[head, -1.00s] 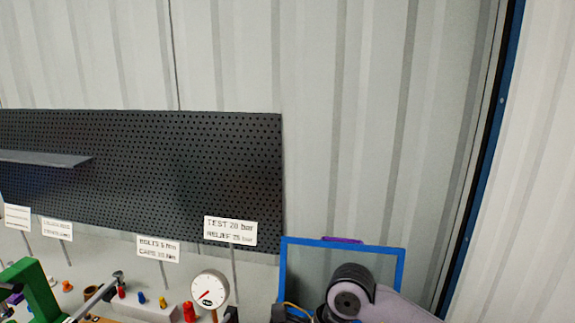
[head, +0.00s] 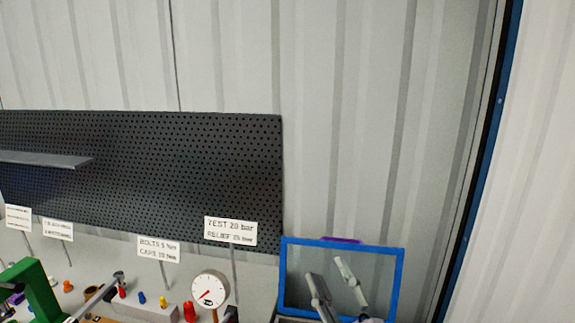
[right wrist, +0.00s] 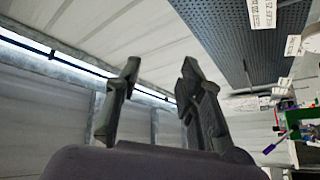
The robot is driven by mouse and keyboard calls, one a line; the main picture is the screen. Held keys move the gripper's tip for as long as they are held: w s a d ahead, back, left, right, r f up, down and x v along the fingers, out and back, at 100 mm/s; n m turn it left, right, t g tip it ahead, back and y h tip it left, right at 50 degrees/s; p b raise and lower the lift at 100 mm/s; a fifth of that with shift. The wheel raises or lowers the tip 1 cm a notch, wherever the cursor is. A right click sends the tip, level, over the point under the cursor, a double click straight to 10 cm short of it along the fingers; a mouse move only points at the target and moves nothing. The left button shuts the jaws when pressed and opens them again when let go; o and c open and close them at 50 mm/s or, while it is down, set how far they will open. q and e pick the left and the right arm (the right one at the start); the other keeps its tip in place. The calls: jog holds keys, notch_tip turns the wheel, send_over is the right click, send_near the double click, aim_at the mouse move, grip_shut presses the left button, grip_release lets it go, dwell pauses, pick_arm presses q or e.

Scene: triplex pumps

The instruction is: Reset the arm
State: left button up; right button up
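My right gripper (head: 330,275) shows at the bottom of the head view, in front of the blue-framed panel. Its two grey fingers point up and stand apart with nothing between them. In the right wrist view the same gripper (right wrist: 160,70) has its dark fingers spread and empty, with the wall and ceiling behind. My left gripper is not in view.
A blue-framed panel (head: 398,285) stands behind my right gripper. To its left are a white dial gauge (head: 209,289), a green frame (head: 38,290) and small coloured parts. A black pegboard (head: 150,165) with a shelf (head: 45,159) hangs on the wall. The upper right is clear.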

jog(key=s+d+f+m+g+h, duration=0.1)
jog(key=d+f+m+g+h, duration=0.3)
jog(key=d+f+m+h, duration=0.55)
jog(key=s+d+f+g, duration=0.1)
jog(key=s+f+g, duration=0.1)
jog(key=f, duration=0.3)
jog(key=s+d+f+g+y, duration=0.1)
jog(key=s+f+g, duration=0.1)
jog(key=s+f, duration=0.2)
jog(key=s+f+g, duration=0.3)
jog(key=f, duration=0.3)
jog(key=shift+s+d+f+m+y, duration=0.1)
jog(key=shift+s+d+m+y, duration=0.15)
jog(key=shift+s+d+y, duration=0.15)
jog(key=s+f+m+g, duration=0.1)
jog(key=s+f+g, duration=0.55)
jog(key=s, duration=0.65)
notch_tip(320, 180, down, 40)
jog(key=s+g+b, duration=0.1)
jog(key=s+b, duration=0.2)
jog(key=b, duration=0.9)
jog(key=s+d+f+b, duration=0.1)
jog(key=s+f+b, duration=0.3)
jog(key=s+f, duration=0.4)
jog(key=s+d+f+g+b, duration=0.1)
jog(key=s+f+b, duration=0.4)
jog(key=f, duration=1.1)
jog(key=s+d, duration=0.1)
jog(key=s, duration=0.2)
jog(key=shift+d, duration=0.25)
